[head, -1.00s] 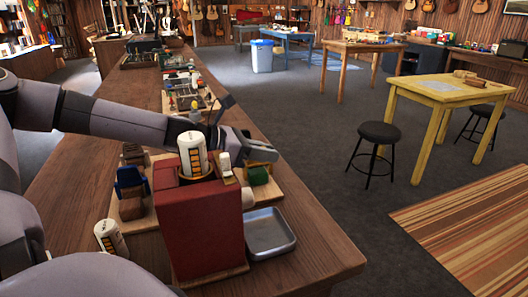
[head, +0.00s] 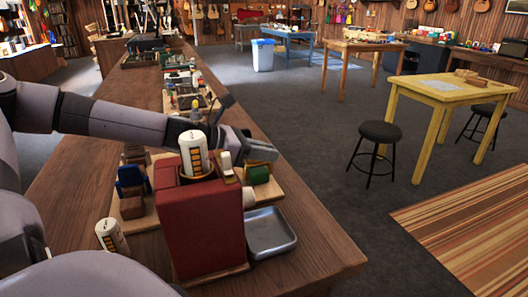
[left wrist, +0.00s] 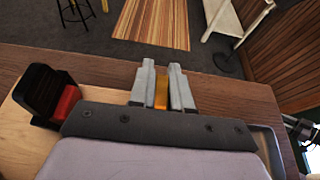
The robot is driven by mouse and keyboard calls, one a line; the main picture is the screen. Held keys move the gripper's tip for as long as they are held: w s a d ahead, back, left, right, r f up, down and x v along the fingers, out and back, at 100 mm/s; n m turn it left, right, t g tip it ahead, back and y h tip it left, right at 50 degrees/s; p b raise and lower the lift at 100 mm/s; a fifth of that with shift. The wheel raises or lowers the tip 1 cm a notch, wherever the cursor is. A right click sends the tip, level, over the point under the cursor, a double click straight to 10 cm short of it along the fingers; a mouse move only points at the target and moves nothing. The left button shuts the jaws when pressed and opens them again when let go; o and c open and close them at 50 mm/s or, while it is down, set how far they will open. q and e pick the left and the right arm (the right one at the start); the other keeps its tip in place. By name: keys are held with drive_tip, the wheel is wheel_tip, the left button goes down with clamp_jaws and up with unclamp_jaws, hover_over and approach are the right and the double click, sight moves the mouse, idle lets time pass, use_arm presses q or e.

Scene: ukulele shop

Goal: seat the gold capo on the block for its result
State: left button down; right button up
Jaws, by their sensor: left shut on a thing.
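My left gripper (left wrist: 162,88) is shut on the gold capo (left wrist: 161,90), which shows as a narrow gold strip between the fingers in the left wrist view. In the head view the left gripper (head: 264,150) is over the bench's right side, beyond the red box; the capo cannot be made out there. A small green block (head: 257,174) stands just in front of and below the gripper. Small brown blocks (head: 131,206) and a blue piece (head: 129,176) stand left of the red box. I cannot tell which is the task's block. My right gripper is not in view.
Another bottle (head: 112,237) stands at left. A black-and-red piece (left wrist: 50,95) is left of the gripper.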

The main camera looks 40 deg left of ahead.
use_arm(q)
drive_tip(key=shift+f+b, duration=0.55)
drive_tip(key=shift+f, duration=0.05)
drive_tip(key=c, duration=1.4)
unclamp_jaws()
drive_tip(key=shift+o, duration=0.2)
